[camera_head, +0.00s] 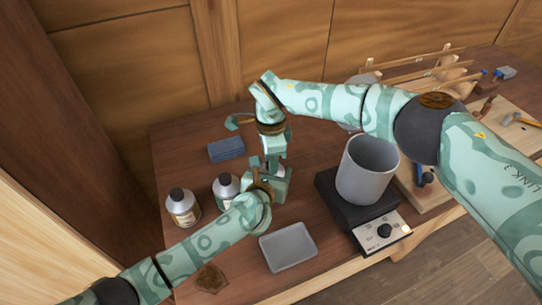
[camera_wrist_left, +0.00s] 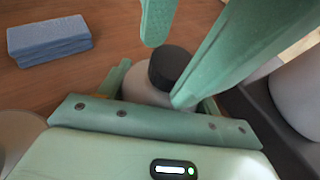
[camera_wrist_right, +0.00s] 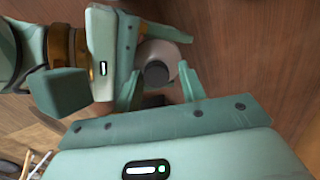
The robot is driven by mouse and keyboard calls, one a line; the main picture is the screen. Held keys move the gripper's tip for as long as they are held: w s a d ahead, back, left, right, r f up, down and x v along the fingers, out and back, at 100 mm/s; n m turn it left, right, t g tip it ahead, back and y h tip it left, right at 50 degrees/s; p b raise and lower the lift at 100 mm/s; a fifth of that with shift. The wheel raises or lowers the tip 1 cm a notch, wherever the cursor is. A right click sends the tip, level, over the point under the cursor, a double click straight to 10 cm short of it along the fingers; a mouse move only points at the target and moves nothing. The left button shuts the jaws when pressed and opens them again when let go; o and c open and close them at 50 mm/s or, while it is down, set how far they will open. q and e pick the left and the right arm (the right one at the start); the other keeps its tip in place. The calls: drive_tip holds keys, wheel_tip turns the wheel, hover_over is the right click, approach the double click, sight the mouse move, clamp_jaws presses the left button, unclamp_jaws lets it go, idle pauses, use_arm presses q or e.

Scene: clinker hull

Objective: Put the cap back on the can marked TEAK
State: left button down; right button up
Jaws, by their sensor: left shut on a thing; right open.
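My left gripper (camera_wrist_left: 158,95) is shut on a pale can, which shows in the left wrist view (camera_wrist_left: 140,82) and the right wrist view (camera_wrist_right: 166,53). Its label is hidden, so I cannot read TEAK. A dark cap (camera_wrist_left: 170,65) sits on top of this can and also shows in the right wrist view (camera_wrist_right: 157,73). I cannot tell whether it is fully seated. My right gripper (camera_wrist_right: 160,88) is open, pointing down, with its fingers on either side of the cap. In the head view the grippers (camera_head: 270,168) mostly hide this can.
Two capped cans stand to the left, one (camera_head: 182,208) with an unreadable label, one (camera_head: 226,188) close to my left arm. A blue block (camera_head: 226,149) lies behind. A grey tray (camera_head: 288,247) lies in front. A grey pot (camera_head: 367,168) stands on a black hotplate (camera_head: 347,213) at right.

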drive_tip(key=shift+s+a, duration=0.15)
drive_tip(key=shift+s, duration=0.1)
drive_tip(key=shift+r, duration=2.3)
drive_tip(key=shift+w, duration=0.1)
drive_tip(key=shift+c, duration=0.3)
drive_tip(key=r+n, duration=0.2)
drive_tip(key=n, duration=0.1)
drive_tip(key=shift+w+n, duration=0.1)
drive_tip(key=shift+n, duration=0.2)
drive_tip(key=r+n, duration=0.1)
drive_tip(key=n, duration=0.2)
drive_tip(key=shift+r, duration=0.2)
drive_tip(key=shift+f, duration=0.1)
drive_tip(key=shift+f, duration=3.95)
